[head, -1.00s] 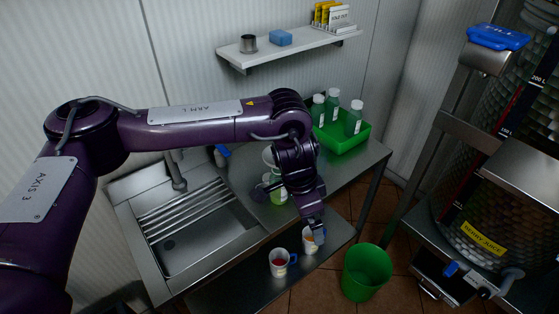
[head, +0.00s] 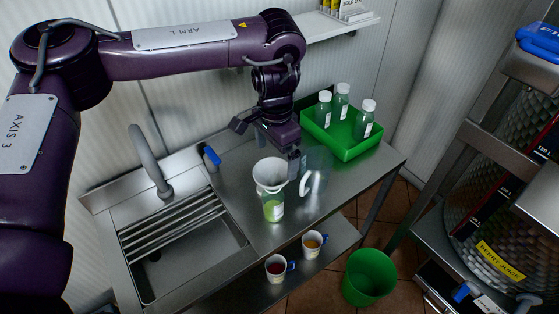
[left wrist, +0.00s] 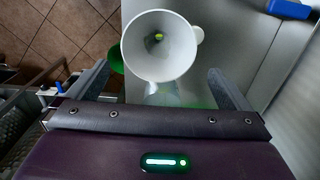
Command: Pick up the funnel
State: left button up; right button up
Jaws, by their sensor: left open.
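The white funnel (head: 270,173) stands mouth up in the neck of a small bottle (head: 273,209) with green liquid, on the steel counter. In the left wrist view the funnel (left wrist: 159,62) shows its round open mouth, with a small tab on its right rim. My left gripper (head: 265,146) is open just behind the funnel in the head view. In the left wrist view its fingers (left wrist: 160,86) stand apart on either side of the funnel's near part, with nothing held. The funnel's spout is hidden in the bottle. My right gripper is not in view.
A clear jug (head: 319,168) stands close to the funnel's right. A green crate (head: 350,146) with bottles is behind it. A sink (head: 190,255) lies left. Two mugs (head: 276,267) stand on the lower shelf, with a green bin (head: 368,281) beside it on the floor.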

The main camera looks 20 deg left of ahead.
aim_at(272, 185)
pick_arm(q)
jog(key=shift+f, duration=0.45)
jog(key=f, duration=0.1)
jog(key=s+f+p, duration=0.1)
jog(key=shift+s+a+f, duration=0.2)
jog(key=shift+s+f, duration=0.1)
jog(key=shift+f, duration=0.05)
jog(key=f, duration=0.1)
jog(key=f+p, duration=0.1)
jog(key=shift+w+a+f, duration=0.1)
jog(key=shift+w+f, duration=0.15)
jog(key=shift+f, duration=0.65)
jog(key=c, duration=0.9)
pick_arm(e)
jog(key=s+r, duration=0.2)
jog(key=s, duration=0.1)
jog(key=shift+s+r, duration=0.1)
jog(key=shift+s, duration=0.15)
pick_arm(q)
jog(key=shift+r, duration=0.1)
